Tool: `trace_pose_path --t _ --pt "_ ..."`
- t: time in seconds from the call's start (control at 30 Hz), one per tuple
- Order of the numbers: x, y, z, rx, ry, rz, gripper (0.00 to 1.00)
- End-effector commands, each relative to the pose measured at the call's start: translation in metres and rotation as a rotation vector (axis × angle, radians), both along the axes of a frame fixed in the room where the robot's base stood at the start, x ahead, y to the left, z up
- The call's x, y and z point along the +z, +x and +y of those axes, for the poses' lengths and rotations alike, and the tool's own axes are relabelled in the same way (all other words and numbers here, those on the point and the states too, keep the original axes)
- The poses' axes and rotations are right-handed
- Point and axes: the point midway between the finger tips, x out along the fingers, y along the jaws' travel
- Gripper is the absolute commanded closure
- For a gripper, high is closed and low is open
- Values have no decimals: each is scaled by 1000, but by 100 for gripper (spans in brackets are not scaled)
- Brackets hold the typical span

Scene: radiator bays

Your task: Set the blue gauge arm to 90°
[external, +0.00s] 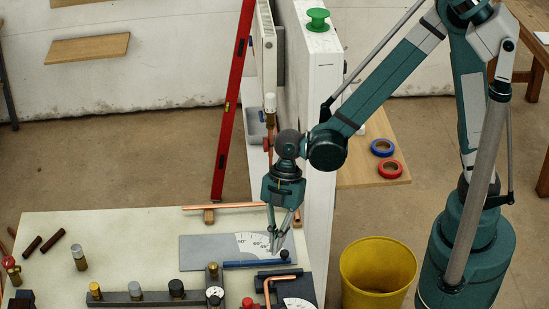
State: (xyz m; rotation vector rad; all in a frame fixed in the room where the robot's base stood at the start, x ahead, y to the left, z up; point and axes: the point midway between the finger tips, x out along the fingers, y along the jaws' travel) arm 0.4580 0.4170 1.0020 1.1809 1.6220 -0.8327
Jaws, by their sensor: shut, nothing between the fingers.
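The blue gauge arm (245,264) is a thin bar lying along the lower edge of a grey plate (205,250), roughly level in the picture. A black knob (284,255) sits at its right end. A white dial (251,243) with degree marks is on the plate, above the bar; the marks are too small to read surely. My gripper (276,247) points down over the dial's right part, just left of the knob. Its fingers are shut and empty. I cannot tell whether the fingertips touch the plate or the bar.
A white upright panel (322,150) stands right of the plate. A copper pipe (225,206) lies behind it. A dark manifold with several knobs (140,297) and a second dial (298,303) are in front. A yellow bucket (378,270) stands on the floor. The bench's left part has free room.

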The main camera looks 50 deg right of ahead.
Motion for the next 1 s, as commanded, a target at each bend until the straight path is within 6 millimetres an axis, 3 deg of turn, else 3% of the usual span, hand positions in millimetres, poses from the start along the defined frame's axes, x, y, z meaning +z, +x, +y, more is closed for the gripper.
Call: trace_pose_path --t 0.63,1.0 --pt "-61 -7 20 0 0 0 100" --pt "-61 4 -12 -2 0 1 100"
